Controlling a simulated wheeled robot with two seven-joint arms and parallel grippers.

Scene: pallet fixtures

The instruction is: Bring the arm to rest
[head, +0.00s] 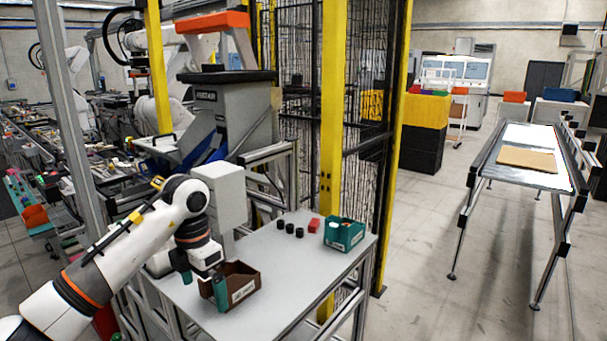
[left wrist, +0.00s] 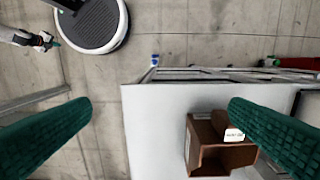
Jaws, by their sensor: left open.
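My left gripper (head: 204,284) hangs over the near left part of the grey-white table, with its two green fingers apart and nothing between them. In the head view one finger overlaps the front of a brown bin (head: 243,272). In the left wrist view the gripper (left wrist: 160,108) has its fingers wide apart, and the bin (left wrist: 194,140) lies beneath, partly behind the right finger. Whether the finger touches the bin is unclear. A small dark gripper with a green tip (left wrist: 47,41), likely my right one, shows at the upper left of the left wrist view; its jaws are too small to read.
The table (head: 300,262) also holds a green bin (head: 344,236), a red block (head: 314,225) and several small black cylinders (head: 289,229). A yellow post (head: 333,120) and mesh fence stand behind. A conveyor (head: 520,180) carrying a cardboard sheet (head: 526,159) stands right, with clear floor between.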

